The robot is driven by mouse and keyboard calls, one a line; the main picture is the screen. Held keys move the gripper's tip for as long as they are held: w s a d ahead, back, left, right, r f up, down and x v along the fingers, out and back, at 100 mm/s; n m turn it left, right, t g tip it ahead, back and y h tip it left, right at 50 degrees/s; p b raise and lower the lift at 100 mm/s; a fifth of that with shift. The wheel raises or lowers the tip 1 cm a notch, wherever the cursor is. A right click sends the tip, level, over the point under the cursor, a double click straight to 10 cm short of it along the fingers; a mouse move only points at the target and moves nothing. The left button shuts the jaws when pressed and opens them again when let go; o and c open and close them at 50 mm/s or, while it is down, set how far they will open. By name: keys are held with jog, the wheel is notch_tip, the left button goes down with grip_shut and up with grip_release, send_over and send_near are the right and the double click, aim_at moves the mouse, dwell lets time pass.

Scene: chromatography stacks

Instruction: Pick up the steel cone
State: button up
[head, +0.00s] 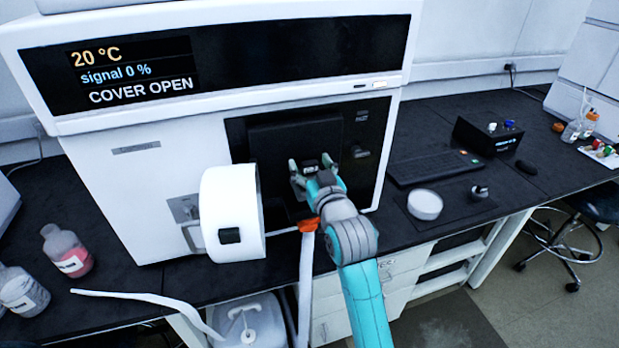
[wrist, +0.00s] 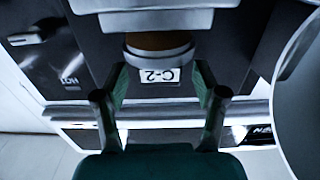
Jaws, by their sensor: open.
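A pale, metallic round piece (wrist: 160,60) with a brownish band and a tag reading C-2 (wrist: 158,76) sits at the instrument's dark opening in the wrist view. It may be the steel cone, but its shape is partly hidden and I cannot tell for certain. My gripper (wrist: 161,69) is open, with one finger on either side of the tagged piece. I cannot tell whether either finger touches it. In the head view my gripper (head: 314,164) is at the dark recess (head: 270,200) of the instrument, mostly hiding what lies between its fingers.
The white instrument (head: 140,190) reads COVER OPEN; its round white door (head: 226,190) stands open left of my gripper. To the right are a keyboard (head: 434,167), a white round dish (head: 425,206) and a small dark-and-metal object (head: 479,191) on a mat. Bottles (head: 68,250) stand at left.

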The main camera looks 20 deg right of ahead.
jog(key=shift+w, duration=0.45)
grip_shut()
jog(key=shift+r, duration=0.1)
